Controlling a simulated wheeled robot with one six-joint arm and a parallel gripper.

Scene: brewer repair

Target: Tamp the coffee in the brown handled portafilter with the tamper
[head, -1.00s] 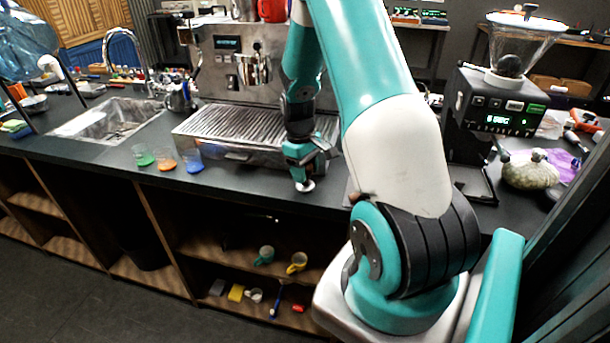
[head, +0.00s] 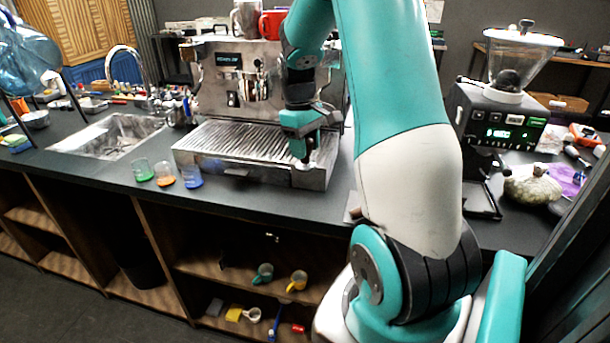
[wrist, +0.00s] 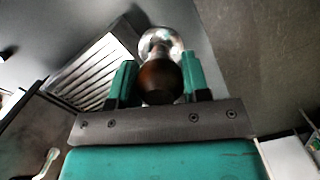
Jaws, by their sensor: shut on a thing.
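My gripper (head: 303,146) is shut on the tamper (wrist: 160,78), with its fingers on either side of the round brown handle. The tamper's shiny metal base (wrist: 160,40) points away from the gripper in the wrist view. In the head view the tamper (head: 303,165) shows as a small pale disc below the fingers, in front of the espresso machine's right front corner. I cannot make out the brown handled portafilter in either view; my arm hides part of the counter.
The espresso machine (head: 228,88) with its slatted drip tray (head: 235,142) stands behind the gripper. Three small colored cups (head: 166,175) stand left on the counter. The grinder (head: 497,120) is at the right. Bare counter (head: 260,199) lies in front of the machine.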

